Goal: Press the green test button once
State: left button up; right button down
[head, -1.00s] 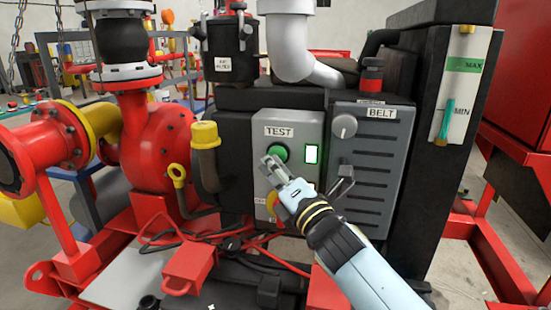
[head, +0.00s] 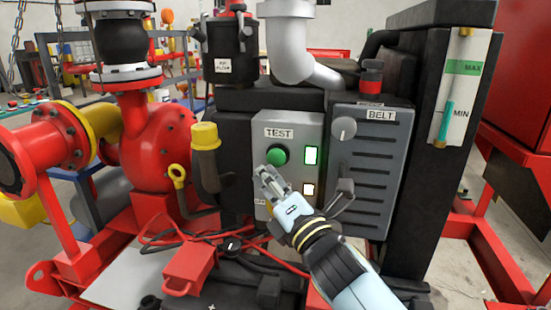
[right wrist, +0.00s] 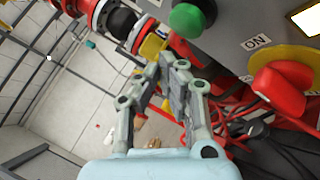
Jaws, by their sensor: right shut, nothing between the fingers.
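The green test button (head: 277,155) sits under the "TEST" label on the grey panel (head: 287,130). It also shows at the top of the right wrist view (right wrist: 190,18). My right gripper (head: 264,172) is shut and empty, a little below and left of the button in the head view. Its fingertips look apart from the button. In the right wrist view the fingers (right wrist: 172,62) point up the picture, with the button above them. A green-lit window (head: 311,155) is right of the button, and a pale lit window (head: 308,189) is below that. My left gripper is not in view.
A red switch handle (right wrist: 280,88) on a yellow disc by an "ON" label is close to the right of my fingers in the right wrist view. The belt guard (head: 371,160) with a knob stands right of the panel. A yellow-capped pipe (head: 205,150) stands left.

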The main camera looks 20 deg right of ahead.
jog(key=shift+s+a, duration=0.45)
jog(key=shift+s, duration=0.2)
jog(key=shift+s+a, duration=0.45)
jog(key=shift+s, duration=0.2)
